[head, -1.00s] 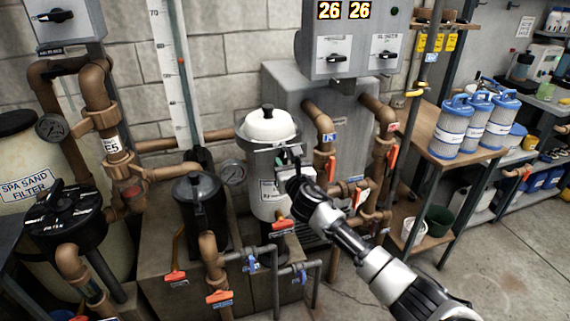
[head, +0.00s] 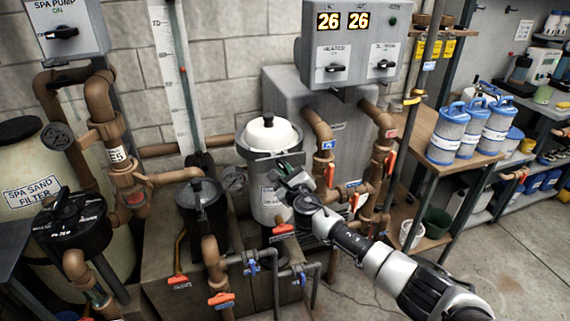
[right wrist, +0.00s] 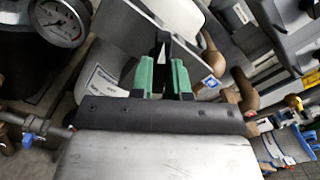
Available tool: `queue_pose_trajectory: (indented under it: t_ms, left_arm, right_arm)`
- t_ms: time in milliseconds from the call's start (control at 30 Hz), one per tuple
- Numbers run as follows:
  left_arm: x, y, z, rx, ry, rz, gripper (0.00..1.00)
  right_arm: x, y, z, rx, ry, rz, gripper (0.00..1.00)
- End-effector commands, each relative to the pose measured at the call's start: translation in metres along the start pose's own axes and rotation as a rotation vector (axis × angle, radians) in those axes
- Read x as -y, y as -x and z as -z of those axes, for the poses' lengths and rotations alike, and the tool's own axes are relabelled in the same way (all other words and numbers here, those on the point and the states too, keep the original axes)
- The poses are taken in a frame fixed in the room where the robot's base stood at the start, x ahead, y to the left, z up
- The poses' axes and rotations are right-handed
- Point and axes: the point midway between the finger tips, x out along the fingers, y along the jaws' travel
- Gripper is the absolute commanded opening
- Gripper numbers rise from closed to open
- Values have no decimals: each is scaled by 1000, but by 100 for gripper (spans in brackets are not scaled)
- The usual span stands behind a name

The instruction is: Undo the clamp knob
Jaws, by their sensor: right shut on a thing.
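The white filter canister (head: 268,134) with its rounded lid stands at the middle of the head view, with a grey metal clamp band (head: 243,150) around its upper part. My right gripper (head: 284,174) is at the front right of the canister, just below the band. In the right wrist view, its green-padded fingers (right wrist: 163,74) are shut on a narrow dark piece, the clamp knob (right wrist: 162,44), which is mostly hidden between them. Grey metal plates of the clamp show on either side of the fingertips. My left gripper is not in view.
Brown pipes (head: 319,127) with orange-handled valves rise close to the right of my gripper. A black strainer pot (head: 201,200) and a pressure gauge (head: 235,179) stand left of the canister. Blue-capped filter cartridges (head: 449,134) stand on the shelf at right.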

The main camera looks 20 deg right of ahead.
Motion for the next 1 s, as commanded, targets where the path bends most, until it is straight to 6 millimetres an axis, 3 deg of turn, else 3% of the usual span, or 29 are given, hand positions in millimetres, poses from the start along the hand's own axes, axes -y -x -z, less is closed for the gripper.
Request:
queue_pose_trajectory:
  t_ms: [33,667,1000]
  left_arm:
    - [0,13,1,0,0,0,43]
    - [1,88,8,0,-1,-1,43]
    - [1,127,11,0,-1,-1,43]
  right_arm:
    - [4,0,-4,-2,78,-1,0]
    - [3,0,-5,-1,1039,-2,0]
    - [2,0,-4,-1,1682,-4,0]
